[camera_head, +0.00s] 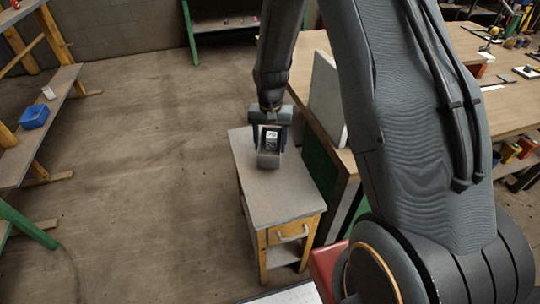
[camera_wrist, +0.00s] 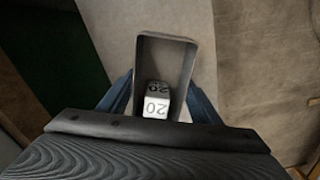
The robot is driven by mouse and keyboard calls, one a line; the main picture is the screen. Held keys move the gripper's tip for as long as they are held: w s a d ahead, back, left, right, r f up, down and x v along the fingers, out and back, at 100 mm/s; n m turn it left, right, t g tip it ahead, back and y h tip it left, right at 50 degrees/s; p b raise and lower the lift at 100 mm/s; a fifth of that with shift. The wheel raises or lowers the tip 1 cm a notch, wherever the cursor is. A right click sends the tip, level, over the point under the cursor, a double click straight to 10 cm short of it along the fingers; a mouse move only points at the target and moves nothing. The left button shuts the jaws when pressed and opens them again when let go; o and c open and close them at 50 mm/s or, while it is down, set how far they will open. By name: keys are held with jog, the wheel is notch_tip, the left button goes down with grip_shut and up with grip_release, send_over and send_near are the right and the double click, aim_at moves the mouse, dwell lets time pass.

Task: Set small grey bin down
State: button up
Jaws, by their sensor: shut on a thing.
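The small grey bin (camera_head: 268,160) is held by my gripper (camera_head: 270,130) over the top of a small cabinet (camera_head: 285,200). The bin also shows in the wrist view (camera_wrist: 187,68), between the blue fingers of my gripper (camera_wrist: 162,100), which is shut on it. A white block (camera_wrist: 156,105) marked 20 sits inside the bin; it also shows in the head view (camera_head: 271,135). The bin's opening is partly hidden by my gripper. I cannot tell whether the bin's base touches the cabinet top.
The cabinet top is otherwise clear, with bare room toward its front. A pale upright board (camera_head: 327,95) and a wooden workbench (camera_head: 500,110) stand to the right. A shelf with a blue bin (camera_head: 33,116) is at the left. Open floor (camera_head: 130,170) lies between.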

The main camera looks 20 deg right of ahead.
aim_at(270, 153)
jog(key=shift+f+p, duration=0.3)
jog(key=shift+f, duration=2.15)
jog(key=shift+f, duration=0.1)
jog(key=o, duration=1.1)
jog(key=shift+c, duration=0.2)
notch_tip(270, 153, up, 12)
jog(key=b, duration=0.2)
jog(key=s+r+n, duration=0.2)
jog(key=s+r, duration=0.2)
jog(key=s, duration=0.7)
jog(key=s+r+n, duration=0.2)
jog(key=s+r, duration=0.3)
jog(key=s, duration=0.7)
jog(key=shift+a+r+n, duration=0.15)
jog(key=shift+r+n, duration=0.15)
